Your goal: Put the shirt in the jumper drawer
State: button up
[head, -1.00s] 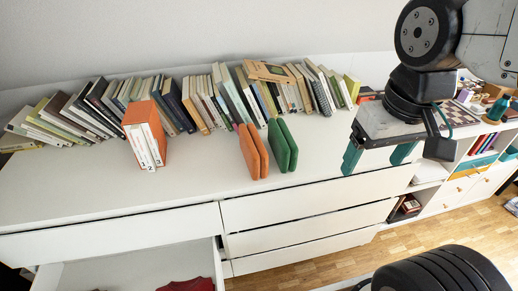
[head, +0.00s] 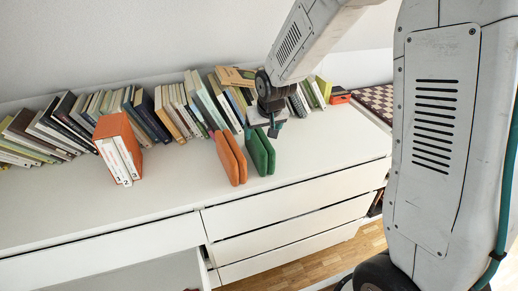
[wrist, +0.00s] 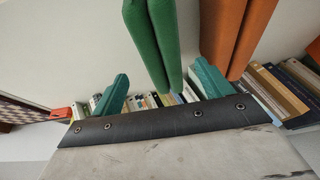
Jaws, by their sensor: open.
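A green folded item (head: 260,152) stands upright on the white dresser top, and an orange folded item (head: 231,158) stands beside it on the left. I cannot tell for sure which is the shirt. My gripper (head: 275,130) is just behind and right of the green item, with its jaws open and empty. In the wrist view, the green item (wrist: 152,40) hangs into the picture between the teal fingers (wrist: 161,72), and the orange item (wrist: 235,35) is to its right. An open drawer (head: 150,278) shows at the bottom left; most of its inside is out of frame.
A long row of leaning books (head: 150,110) lines the back of the dresser top (head: 180,185). An orange box with white books (head: 119,148) stands left of the folded items. A checkered board (head: 376,100) lies at the right. Closed drawers (head: 290,222) are below.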

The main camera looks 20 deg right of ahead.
aim_at(260, 137)
jog(key=x, duration=0.7)
jog(key=shift+w+a+f, duration=0.1)
jog(key=shift+w+f, duration=0.1)
jog(key=shift+f, duration=0.1)
jog(key=c, duration=1.2)
jog(key=shift+r, duration=0.1)
jog(key=shift+c, duration=0.2)
